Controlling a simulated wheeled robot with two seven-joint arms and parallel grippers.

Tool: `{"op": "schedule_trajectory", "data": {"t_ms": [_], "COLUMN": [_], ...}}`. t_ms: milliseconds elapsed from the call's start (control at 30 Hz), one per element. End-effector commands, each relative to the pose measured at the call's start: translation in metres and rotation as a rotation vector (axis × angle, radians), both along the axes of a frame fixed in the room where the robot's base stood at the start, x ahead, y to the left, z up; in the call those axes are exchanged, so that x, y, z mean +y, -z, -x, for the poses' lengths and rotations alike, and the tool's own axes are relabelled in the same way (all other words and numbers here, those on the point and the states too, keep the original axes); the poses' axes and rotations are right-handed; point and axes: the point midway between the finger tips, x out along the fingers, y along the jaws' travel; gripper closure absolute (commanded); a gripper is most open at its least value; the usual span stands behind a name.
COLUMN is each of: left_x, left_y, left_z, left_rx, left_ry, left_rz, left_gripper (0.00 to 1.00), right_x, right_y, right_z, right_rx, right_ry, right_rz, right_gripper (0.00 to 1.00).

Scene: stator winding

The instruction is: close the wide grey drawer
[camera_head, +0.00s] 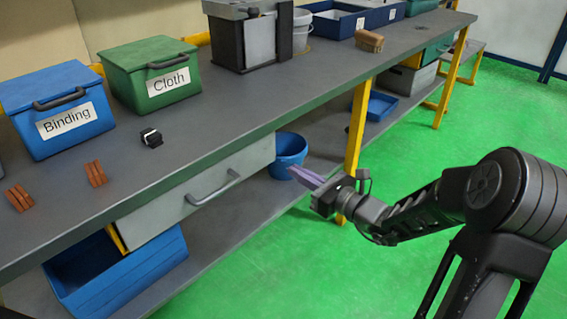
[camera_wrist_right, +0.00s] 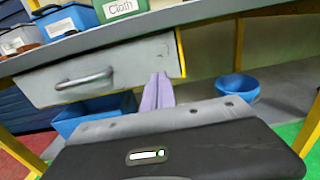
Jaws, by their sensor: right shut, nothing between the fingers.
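The wide grey drawer (camera_head: 190,190) is under the workbench top, with a grey bar handle (camera_head: 212,188) on its front. No drawer interior shows below the bench edge, and I cannot tell exactly how far out the front stands. My right gripper (camera_head: 300,174) is shut and empty, its purple fingers pointing toward the bench, to the right of the drawer and apart from its handle. In the right wrist view the drawer front (camera_wrist_right: 125,75) lies ahead, and the gripper fingers (camera_wrist_right: 158,88) appear in front of its right part. My left gripper is not in view.
The workbench top (camera_head: 215,110) carries a blue Binding box (camera_head: 60,105), a green Cloth box (camera_head: 150,72) and small parts. Below are a blue bin (camera_head: 125,275) and a blue bucket (camera_head: 289,150). A yellow leg (camera_head: 357,125) stands behind the gripper. Green floor is clear in front.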

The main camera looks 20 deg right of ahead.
Motion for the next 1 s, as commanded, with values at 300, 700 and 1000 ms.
{"op": "schedule_trajectory", "data": {"t_ms": [300, 700, 1000], "left_x": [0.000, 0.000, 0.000], "left_y": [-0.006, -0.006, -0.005], "left_z": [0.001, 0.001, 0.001], "left_rx": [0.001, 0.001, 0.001], "left_ry": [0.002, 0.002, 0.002], "left_rz": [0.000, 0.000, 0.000], "left_gripper": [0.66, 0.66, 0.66], "right_x": [-0.017, -0.017, -0.019], "right_y": [-0.001, 0.000, 0.011], "right_z": [0.041, 0.043, 0.042], "right_rx": [0.000, 0.000, 0.032], "right_ry": [0.001, 0.000, 0.006], "right_rz": [0.000, 0.000, 0.041], "right_gripper": [1.00, 1.00, 1.00]}}
